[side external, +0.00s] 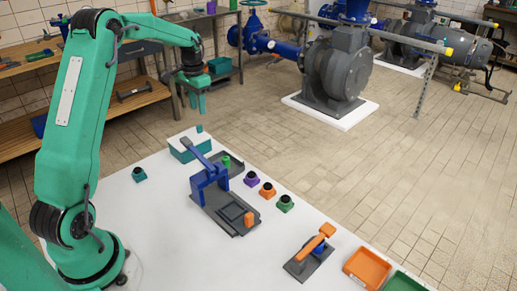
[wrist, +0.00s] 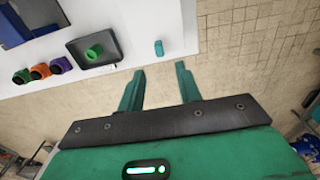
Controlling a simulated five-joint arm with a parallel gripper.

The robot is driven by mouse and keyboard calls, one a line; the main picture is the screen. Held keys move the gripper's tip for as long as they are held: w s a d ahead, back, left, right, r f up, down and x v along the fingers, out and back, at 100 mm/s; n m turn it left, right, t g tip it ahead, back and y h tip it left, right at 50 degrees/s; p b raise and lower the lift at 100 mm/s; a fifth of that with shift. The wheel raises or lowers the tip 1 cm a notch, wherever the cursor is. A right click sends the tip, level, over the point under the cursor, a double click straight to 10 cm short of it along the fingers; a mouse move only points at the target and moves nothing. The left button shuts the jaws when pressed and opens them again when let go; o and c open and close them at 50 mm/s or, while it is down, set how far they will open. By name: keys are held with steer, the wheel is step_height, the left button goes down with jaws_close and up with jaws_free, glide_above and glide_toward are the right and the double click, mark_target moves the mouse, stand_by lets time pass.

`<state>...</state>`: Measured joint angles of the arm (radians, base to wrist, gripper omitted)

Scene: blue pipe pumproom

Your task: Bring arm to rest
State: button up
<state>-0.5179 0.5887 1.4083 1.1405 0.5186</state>
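My gripper (side external: 197,103) hangs in the air above and beyond the far edge of the white table (side external: 150,225), fingers pointing down. In the wrist view my gripper (wrist: 160,69) has its two green fingers wide apart, with nothing between them. My green arm is raised at the left of the side view, its forearm stretched over the table's back edge.
A blue fixture (side external: 205,178), a teal box (side external: 183,153), several small coloured parts, an orange-handled device (side external: 316,244) and an orange tray (side external: 367,268) stand on the table. A dark tray (wrist: 110,37) holds a green cylinder (wrist: 93,52). Tiled floor lies beyond.

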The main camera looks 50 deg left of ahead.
steer(key=shift+r, duration=0.55)
steer(key=shift+d, duration=0.1)
steer(key=shift+d+r, duration=0.2)
steer(key=shift+r, duration=0.05)
steer(key=s+d+r+t, duration=0.1)
steer(key=s+d+r, duration=0.35)
steer(key=d, duration=0.25)
steer(key=s+d+r+t, duration=0.1)
steer(key=s+d+r, duration=0.2)
steer(key=d+r, duration=0.35)
steer(key=s+d+f+t, duration=0.2)
steer(key=s+d+t, duration=0.1)
steer(key=s+d, duration=0.9)
steer(key=shift+s+d+t, duration=0.2)
steer(key=shift+s+t, duration=0.1)
steer(key=shift+s, duration=2)
